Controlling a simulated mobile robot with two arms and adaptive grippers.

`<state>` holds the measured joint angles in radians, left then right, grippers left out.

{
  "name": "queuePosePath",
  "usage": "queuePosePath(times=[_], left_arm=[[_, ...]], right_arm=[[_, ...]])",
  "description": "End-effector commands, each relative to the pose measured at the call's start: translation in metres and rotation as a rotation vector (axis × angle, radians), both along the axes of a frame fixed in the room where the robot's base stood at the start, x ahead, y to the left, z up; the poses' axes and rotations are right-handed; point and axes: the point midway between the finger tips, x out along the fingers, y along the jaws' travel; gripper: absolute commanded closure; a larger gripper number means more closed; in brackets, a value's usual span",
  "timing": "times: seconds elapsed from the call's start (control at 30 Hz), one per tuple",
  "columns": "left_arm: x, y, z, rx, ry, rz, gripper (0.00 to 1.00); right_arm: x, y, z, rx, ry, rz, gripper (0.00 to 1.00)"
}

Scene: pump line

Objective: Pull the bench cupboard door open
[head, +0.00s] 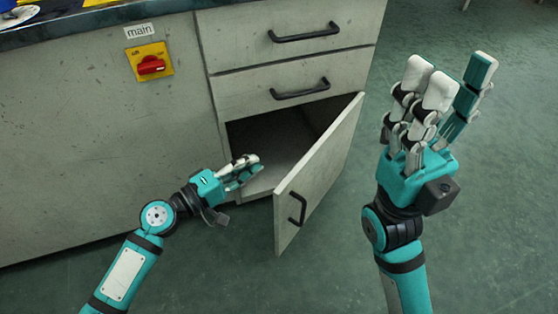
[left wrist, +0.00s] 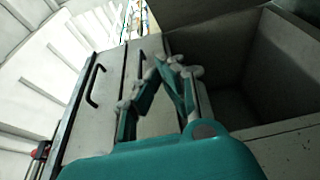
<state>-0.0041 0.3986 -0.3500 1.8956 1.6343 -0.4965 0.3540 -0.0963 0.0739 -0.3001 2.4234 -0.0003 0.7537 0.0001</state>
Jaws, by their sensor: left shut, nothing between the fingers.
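The bench cupboard door (head: 322,172) is pale grey and hinged at its right side. It stands well open, swung out from the bench, with a black bar handle (head: 297,208) on its outer face. The dark cupboard inside (head: 270,145) shows behind it and also in the left wrist view (left wrist: 235,75). My left gripper (head: 250,168) is shut and empty at the opening, left of the door's free edge and apart from the handle. Its fingers also show in the left wrist view (left wrist: 165,82). My right gripper (head: 445,82) is open and empty, raised right of the door, fingers pointing up.
Two drawers with black handles, an upper (head: 305,33) and a lower (head: 300,90), sit shut above the cupboard. A red switch on a yellow plate (head: 151,65) is on the bench front under a "main" label. Green floor (head: 490,230) is clear at the right.

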Motion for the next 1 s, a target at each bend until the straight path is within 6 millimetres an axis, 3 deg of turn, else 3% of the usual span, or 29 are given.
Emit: queuePosePath(times=[0.2,0.4,1.0], left_arm=[[0.030,-0.038,0.001,-0.003,-0.003,0.000,1.00],[0.011,-0.060,0.001,-0.002,0.001,0.001,1.00],[0.003,-0.070,0.001,0.000,0.000,0.006,1.00]], right_arm=[[0.000,0.000,-0.002,0.000,0.000,0.001,0.60],[-0.002,0.000,0.004,0.001,-0.010,0.002,0.60],[-0.001,0.000,0.000,0.000,0.010,0.001,0.60]])
